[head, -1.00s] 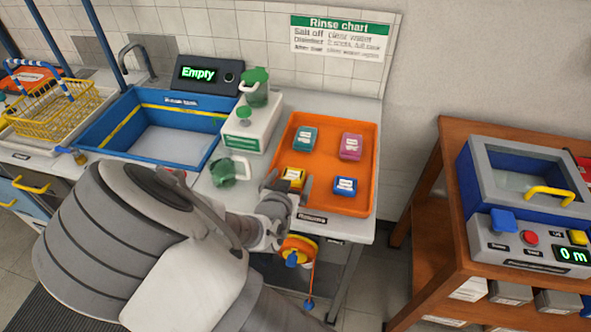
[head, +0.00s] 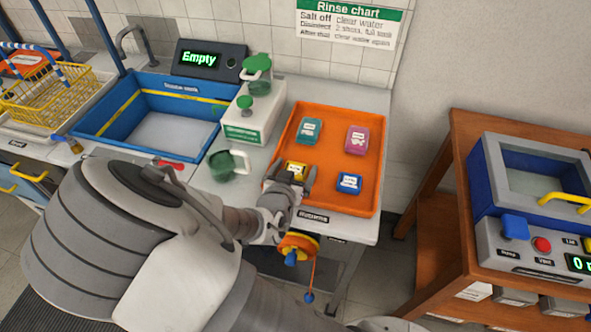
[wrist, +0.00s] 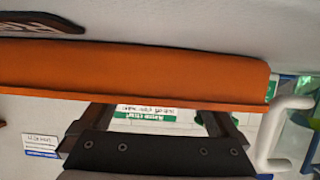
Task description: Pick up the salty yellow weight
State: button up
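The yellow weight (head: 296,167) lies in the near left part of the orange tray (head: 352,201), with a pale label on top. Salt on it is too small to tell. My gripper (head: 291,173) is at the tray's near left edge, its fingers apart on the near side of the yellow weight and around its sides in the picture. Whether they touch it I cannot tell. In the wrist view my gripper (wrist: 158,116) is open, with nothing seen between its fingers but the distant chart. The tray wall (wrist: 130,72) fills much of that view, and the weight does not show.
The tray also holds a teal weight (head: 309,130), a pink weight (head: 356,139) and a blue weight (head: 349,183). An orange reel (head: 298,245) hangs below the counter front.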

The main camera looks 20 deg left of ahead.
aim_at(295, 168)
grip_shut()
jog(key=shift+w+r, duration=0.1)
dwell(0.4)
jog(key=shift+r, duration=0.75)
notch_tip(295, 168, up, 2)
jog(key=shift+r+p, duration=0.25)
jog(key=shift+p, duration=0.15)
jog(key=s+d+r+p, duration=0.1)
jog(key=d+r+p, duration=0.2)
jog(key=d+r, duration=0.3)
jog(key=d, duration=0.3)
jog(key=shift+s+d+r+p, duration=0.2)
jog(key=shift+s+r+p, duration=0.05)
jog(key=shift+r+p, duration=0.1)
jog(key=p, duration=0.3)
jog(key=shift+d+r, duration=0.25)
jog(key=shift+r, duration=0.05)
jog(key=p, duration=0.3)
jog(key=shift+d, duration=0.3)
